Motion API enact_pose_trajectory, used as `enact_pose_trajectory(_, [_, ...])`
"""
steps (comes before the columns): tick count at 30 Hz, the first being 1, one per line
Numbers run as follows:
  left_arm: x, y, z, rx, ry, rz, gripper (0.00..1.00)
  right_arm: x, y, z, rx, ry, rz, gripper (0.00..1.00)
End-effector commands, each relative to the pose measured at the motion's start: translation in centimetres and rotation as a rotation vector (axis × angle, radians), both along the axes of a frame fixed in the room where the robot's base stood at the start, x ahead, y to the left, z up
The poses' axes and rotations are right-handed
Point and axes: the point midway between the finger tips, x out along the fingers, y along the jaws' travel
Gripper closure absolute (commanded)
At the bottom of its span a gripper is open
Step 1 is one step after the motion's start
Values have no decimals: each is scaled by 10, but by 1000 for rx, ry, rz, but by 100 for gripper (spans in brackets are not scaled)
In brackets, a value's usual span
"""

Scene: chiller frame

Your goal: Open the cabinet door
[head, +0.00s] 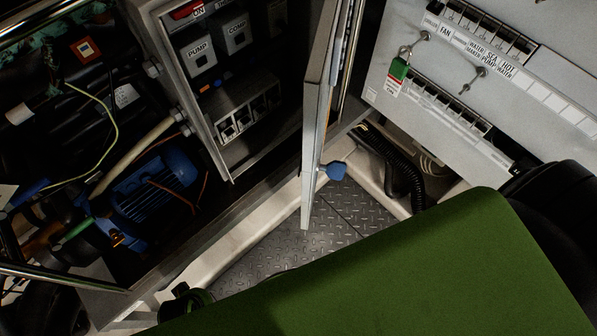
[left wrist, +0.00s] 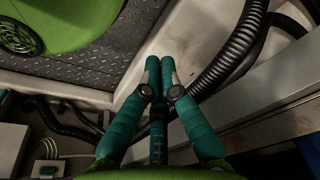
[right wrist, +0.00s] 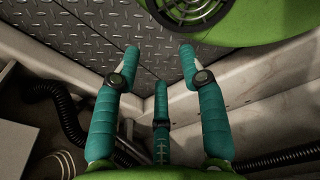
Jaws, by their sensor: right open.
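The cabinet (head: 225,85), a grey box with PUMP and COMP switches inside, stands at the upper middle of the head view. Its light grey door (head: 316,130) stands swung out from the box, seen nearly edge-on, so the inside shows. A blue key-like piece (head: 334,170) sticks out from the door's right side, low down. My left gripper (left wrist: 160,62) has its teal fingertips together with nothing seen between them. My right gripper (right wrist: 160,52) has its fingers apart and empty above the floor. Neither gripper's fingers show in the head view, and neither wrist view shows the door.
An open frame with a blue motor (head: 155,185) and pipes is at left. A grey switch panel (head: 470,75) with keys and a green padlock (head: 399,68) is at right. Black corrugated hose (head: 401,165) lies below it. Diamond-plate floor (head: 325,225) shows between.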

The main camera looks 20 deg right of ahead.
Motion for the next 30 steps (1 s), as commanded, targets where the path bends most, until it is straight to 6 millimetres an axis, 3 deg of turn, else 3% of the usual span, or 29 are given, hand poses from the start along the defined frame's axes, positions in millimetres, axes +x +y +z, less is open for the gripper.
enact_pose_trajectory(1, [12, -2, 4, -3, -20, 3, 100, 1, 0, -19, 1, -4, 0, 58])
enact_pose_trajectory(8, [42, -14, 64, -52, -77, 5, 100, 10, 2, -53, 4, -23, 1, 58])
enact_pose_trajectory(11, [53, -30, 90, -122, -113, -12, 100, 15, 2, -66, 5, -32, 1, 58])
enact_pose_trajectory(13, [61, -52, 110, -219, -145, -48, 100, 19, 2, -76, 5, -38, 2, 58])
enact_pose_trajectory(24, [77, -169, 193, -818, -163, -205, 100, 31, -1, -85, 2, -59, 5, 58])
enact_pose_trajectory(30, [88, -205, 249, -1213, -46, -148, 100, 29, -4, -86, -1, -58, 5, 58])
